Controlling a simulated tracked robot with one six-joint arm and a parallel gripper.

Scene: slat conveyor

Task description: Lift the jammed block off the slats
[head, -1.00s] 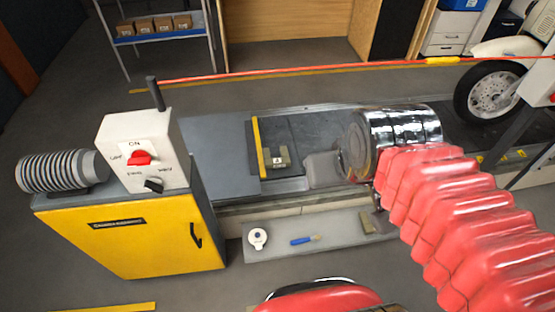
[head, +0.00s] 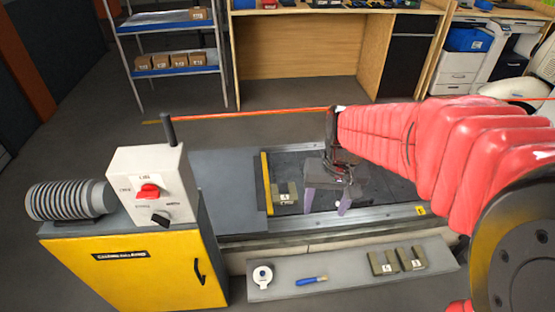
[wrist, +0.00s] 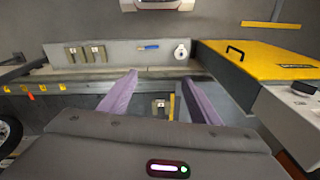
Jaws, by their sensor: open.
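The jammed block (head: 287,194), grey-tan with a notch in its top and a white label, sits on the dark slats (head: 375,188) close beside the yellow strip (head: 265,182) at the plate's edge. My gripper (head: 327,203) is open, with two purple fingers pointing down over the slats to the right of the block, apart from it. In the wrist view the block (wrist: 160,107) shows beyond my gripper (wrist: 160,77), in the gap between the fingers. Its lower part is cut off there by the gripper body.
A grey ledge (head: 345,278) in front holds two similar notched blocks (head: 382,263) (head: 411,259), a blue-handled brush (head: 311,280) and a white round tape (head: 262,275). A yellow cabinet (head: 135,270) with a switch box (head: 150,185) stands left. An orange cord (head: 250,112) runs behind the conveyor.

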